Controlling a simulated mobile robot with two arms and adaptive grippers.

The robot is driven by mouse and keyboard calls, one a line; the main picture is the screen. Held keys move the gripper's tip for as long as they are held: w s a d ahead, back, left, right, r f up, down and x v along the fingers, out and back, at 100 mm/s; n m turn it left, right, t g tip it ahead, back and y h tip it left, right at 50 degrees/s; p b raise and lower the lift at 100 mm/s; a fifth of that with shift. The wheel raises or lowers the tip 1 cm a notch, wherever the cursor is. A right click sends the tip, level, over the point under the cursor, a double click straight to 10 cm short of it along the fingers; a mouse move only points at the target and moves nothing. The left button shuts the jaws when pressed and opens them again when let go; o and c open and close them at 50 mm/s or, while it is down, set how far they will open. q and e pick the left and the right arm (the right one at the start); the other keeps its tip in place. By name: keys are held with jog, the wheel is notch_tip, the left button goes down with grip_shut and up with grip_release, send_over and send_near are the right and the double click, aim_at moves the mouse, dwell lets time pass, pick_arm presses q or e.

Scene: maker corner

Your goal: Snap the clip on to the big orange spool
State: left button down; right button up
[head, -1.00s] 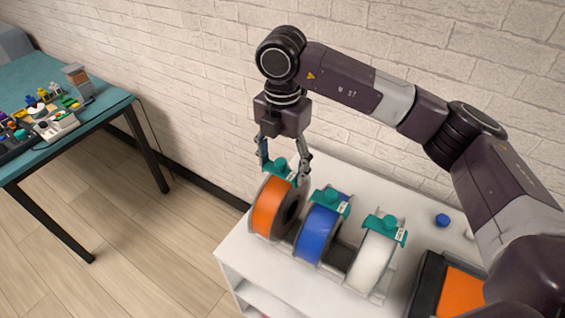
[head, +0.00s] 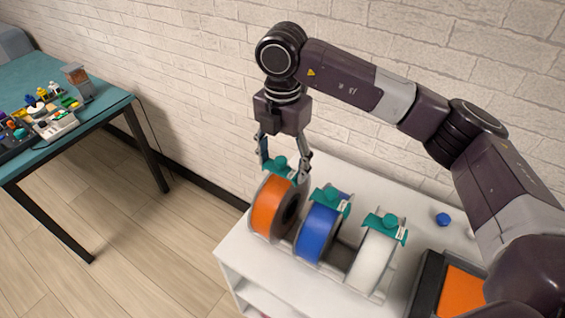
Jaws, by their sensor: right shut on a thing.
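The big orange spool (head: 268,212) stands upright at the left end of a row of spools on the white shelf unit. A teal clip (head: 279,166) with a round knob sits at the top of the orange spool's rim. My right gripper (head: 285,169) points down over that spool, its fingers on both sides of the clip, shut on it. The clip looks in contact with the rim or very close to it; I cannot tell whether it is snapped on. My left gripper is not in view.
A blue spool (head: 318,233) and a white spool (head: 371,262) stand to the right, each with a teal clip on top. A black and orange box (head: 458,287) and a blue cap (head: 442,219) are farther right. A brick wall stands behind. A teal table (head: 97,107) with small items is at left.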

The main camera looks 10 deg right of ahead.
jog(key=shift+f+b, duration=1.25)
jog(key=shift+f, duration=0.05)
dwell(1.4)
jog(key=o, duration=0.9)
jog(key=shift+c, duration=0.2)
jog(key=shift+o, duration=0.6)
jog(key=o, duration=0.3)
jog(key=shift+o, duration=0.2)
jog(key=shift+r, duration=0.15)
jog(key=shift+r+p, duration=1.95)
jog(key=shift+r, duration=1.5)
